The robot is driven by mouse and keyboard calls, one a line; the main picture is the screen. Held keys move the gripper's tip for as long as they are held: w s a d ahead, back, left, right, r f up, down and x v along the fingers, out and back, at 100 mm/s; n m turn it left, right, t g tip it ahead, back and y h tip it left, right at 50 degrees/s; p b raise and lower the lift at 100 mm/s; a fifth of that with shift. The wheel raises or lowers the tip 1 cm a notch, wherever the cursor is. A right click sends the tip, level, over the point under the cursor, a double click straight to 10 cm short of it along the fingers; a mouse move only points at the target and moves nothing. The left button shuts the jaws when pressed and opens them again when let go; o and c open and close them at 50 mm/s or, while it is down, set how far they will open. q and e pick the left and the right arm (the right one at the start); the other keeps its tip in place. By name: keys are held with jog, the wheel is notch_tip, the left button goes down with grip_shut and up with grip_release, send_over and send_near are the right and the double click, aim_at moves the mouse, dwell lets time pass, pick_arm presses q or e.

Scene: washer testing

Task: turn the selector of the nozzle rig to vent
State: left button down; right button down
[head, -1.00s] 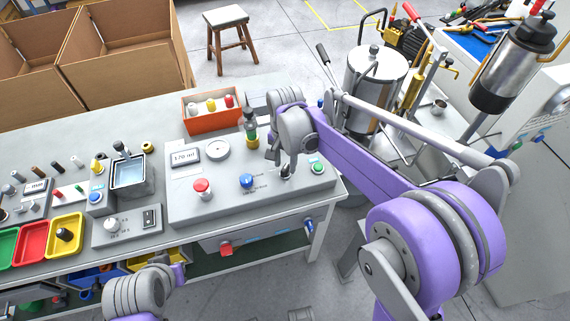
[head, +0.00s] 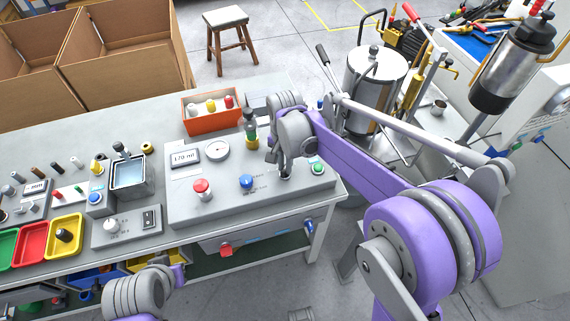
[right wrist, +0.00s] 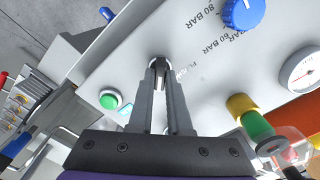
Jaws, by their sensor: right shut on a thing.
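The nozzle rig's grey panel (head: 215,208) lies on the bench in the head view. Its selector (right wrist: 158,62) is a small dark-topped knob, mostly covered by my fingers in the right wrist view. My right gripper (right wrist: 160,68) is shut on the selector from above; in the head view this gripper (head: 284,172) is at the right part of the panel. Printed text beside the selector is partly hidden, so I cannot read its setting. My left arm shows at lower left in the head view, but its gripper does not.
A green button (head: 318,168) sits close right of the selector, a blue knob (head: 246,181) and a red button (head: 202,187) to its left. An orange bin (head: 212,123) is at the panel's back.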

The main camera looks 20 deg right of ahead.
jog(key=n, duration=0.4)
jog(key=shift+n+b, duration=0.3)
jog(key=n, duration=0.4)
dwell(0.5)
jog(key=c, duration=0.9)
grip_release()
jog(key=shift+o, duration=0.2)
jog(key=shift+r, duration=0.1)
